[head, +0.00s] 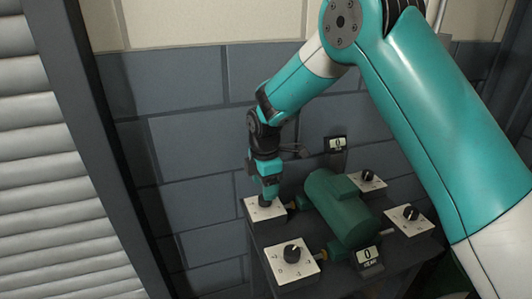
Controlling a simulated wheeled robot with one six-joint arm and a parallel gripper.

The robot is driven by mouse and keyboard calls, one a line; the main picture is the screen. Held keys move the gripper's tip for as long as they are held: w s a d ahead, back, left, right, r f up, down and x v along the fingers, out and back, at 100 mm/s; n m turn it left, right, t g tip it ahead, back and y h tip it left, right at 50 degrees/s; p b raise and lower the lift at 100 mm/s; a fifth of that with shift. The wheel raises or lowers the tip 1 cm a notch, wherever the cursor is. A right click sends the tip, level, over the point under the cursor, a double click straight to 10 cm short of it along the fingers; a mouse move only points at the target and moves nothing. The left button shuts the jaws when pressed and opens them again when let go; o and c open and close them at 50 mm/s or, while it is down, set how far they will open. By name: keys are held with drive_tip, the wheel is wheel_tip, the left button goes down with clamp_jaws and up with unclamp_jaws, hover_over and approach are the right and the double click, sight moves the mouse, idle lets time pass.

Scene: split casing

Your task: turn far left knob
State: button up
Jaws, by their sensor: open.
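The far left knob's white plate (254,212) sits at the back left corner of the dark table. My gripper (267,200) points down over this plate, with its tips at the spot where the knob would be. The knob itself is hidden or merges with the dark fingertips, so I cannot tell whether they touch it. The jaws are open. The near left plate (277,270) carries a black knob (291,252). Two more black knobs stand on white plates at the right, a far one (367,175) and a near one (410,213).
A green motor-like casing (342,212) lies between the plates, with brass fittings at its left. Small displays reading 0 stand behind (337,143) and in front (367,256). A grey block wall (200,130) is close behind; a slatted shutter (40,150) is at left.

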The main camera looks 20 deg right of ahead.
wheel_tip(320, 180, up, 13)
drive_tip(key=b, duration=0.1)
drive_tip(key=shift+r, duration=0.1)
idle(0.4)
drive_tip(key=s+a+r+m+y, duration=0.1)
drive_tip(key=s+m, duration=0.5)
drive_tip(key=s, duration=0.9)
drive_tip(key=s+a+r+m+y, duration=0.1)
drive_tip(key=s+a+m+y, duration=0.2)
drive_tip(key=s, duration=1.3)
drive_tip(key=m, duration=0.2)
drive_tip(key=shift+r+m, duration=0.15)
drive_tip(key=shift+m, duration=0.25)
